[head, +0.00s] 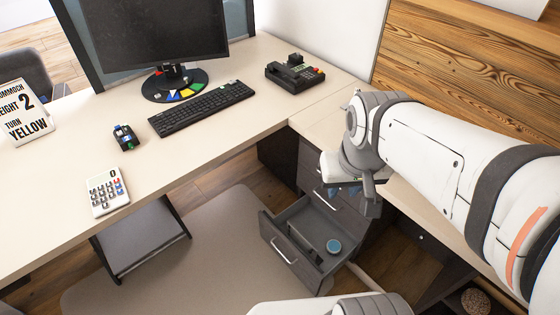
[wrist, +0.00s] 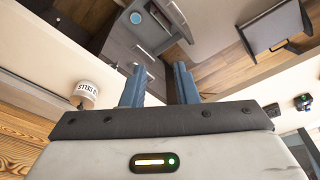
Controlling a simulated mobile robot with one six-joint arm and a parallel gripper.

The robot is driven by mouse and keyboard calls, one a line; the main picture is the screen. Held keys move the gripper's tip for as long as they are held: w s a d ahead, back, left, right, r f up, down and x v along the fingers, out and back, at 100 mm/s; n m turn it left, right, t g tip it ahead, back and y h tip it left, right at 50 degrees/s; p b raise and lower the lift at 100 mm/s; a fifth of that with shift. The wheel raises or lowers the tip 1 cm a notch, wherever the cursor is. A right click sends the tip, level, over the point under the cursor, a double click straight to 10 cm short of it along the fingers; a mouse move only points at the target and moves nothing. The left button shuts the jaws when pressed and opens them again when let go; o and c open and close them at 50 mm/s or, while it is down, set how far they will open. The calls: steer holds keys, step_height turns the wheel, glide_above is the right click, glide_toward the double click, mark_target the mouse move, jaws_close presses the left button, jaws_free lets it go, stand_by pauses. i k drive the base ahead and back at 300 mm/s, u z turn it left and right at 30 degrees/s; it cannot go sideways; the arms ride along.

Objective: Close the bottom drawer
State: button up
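The bottom drawer (head: 292,252) of a dark grey cabinet stands pulled out under the desk in the head view. Its front has a light bar handle (head: 284,251). Inside lie a round blue-topped item (head: 333,246) and a dark oblong item (head: 301,240). The blue-topped item also shows near the top of the wrist view (wrist: 136,18). The drawers above (head: 312,165) look shut, partly hidden by my arm. My gripper (head: 343,190) is above the drawer's rear part, apart from it. In the wrist view its two blue fingers (wrist: 159,76) are spread, with nothing between them.
A mug (wrist: 86,93) shows in the wrist view. Grey floor mat (head: 190,260) is open in front of the drawer.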

mark_target(316, 225)
steer(key=z, duration=1.45)
steer(key=k, duration=1.1)
steer(key=u, duration=1.85)
steer(key=i, duration=0.5)
steer(key=u, duration=0.05)
